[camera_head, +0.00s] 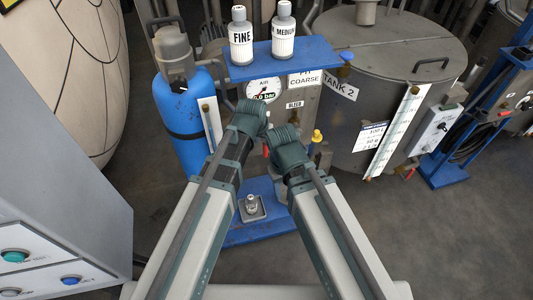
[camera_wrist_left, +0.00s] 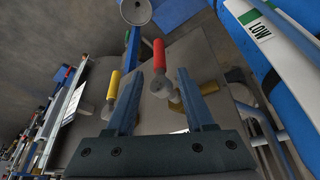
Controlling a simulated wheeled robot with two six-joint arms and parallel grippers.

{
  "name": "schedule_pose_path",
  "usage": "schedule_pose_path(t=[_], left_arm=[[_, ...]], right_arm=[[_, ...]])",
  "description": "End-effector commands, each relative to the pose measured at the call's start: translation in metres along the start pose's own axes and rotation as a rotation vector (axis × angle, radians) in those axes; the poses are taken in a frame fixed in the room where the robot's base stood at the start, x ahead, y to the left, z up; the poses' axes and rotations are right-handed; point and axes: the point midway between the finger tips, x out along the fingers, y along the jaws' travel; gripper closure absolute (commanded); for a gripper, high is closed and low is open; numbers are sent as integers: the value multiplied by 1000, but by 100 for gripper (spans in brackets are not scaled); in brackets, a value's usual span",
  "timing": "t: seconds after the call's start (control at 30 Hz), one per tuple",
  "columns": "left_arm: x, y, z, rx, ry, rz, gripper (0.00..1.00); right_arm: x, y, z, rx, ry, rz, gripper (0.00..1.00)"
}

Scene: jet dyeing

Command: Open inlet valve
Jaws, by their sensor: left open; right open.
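A red-handled valve (camera_wrist_left: 159,55) shows in the left wrist view between the fingers of my left gripper (camera_wrist_left: 163,82), which is open and not closed on it. A bit of the red handle (camera_head: 266,151) shows in the head view between my wrists. A yellow-handled valve (camera_wrist_left: 113,86) is beside it; its yellow top (camera_head: 317,136) shows in the head view, right of my right gripper (camera_head: 285,148). No label tells me which is the inlet valve. My right gripper is open, its fingers mostly hidden by its own wrist.
A blue cylinder (camera_head: 183,125) with a LOW strip (camera_wrist_left: 262,32) stands left. An air gauge (camera_head: 264,91) sits below a blue shelf (camera_head: 309,61) with FINE (camera_head: 241,40) and MEDIUM (camera_head: 283,35) bottles. Tank 2 (camera_head: 385,60) stands right. Floor at lower right is clear.

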Motion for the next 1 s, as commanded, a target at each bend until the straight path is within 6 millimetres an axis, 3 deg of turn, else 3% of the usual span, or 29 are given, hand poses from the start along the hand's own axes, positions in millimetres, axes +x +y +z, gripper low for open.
schedule_pose_path(t=[0.03, 0.1, 0.5, 0.9, 1.0], left_arm=[[16, 0, 2, 0, 0, 0, 47], [27, 0, 2, 0, 0, 0, 47], [81, 0, 1, 0, 0, 0, 47], [85, 0, 0, 0, 0, 0, 47], [85, 0, 0, 0, 0, 0, 65]], right_arm=[[15, -2, -1, 0, 0, 0, 47], [25, -2, -2, 0, 0, 0, 47], [75, -7, -4, -1, 0, 0, 47], [78, -7, -5, -1, 0, 0, 47], [78, -7, -5, -1, 0, 0, 47]])
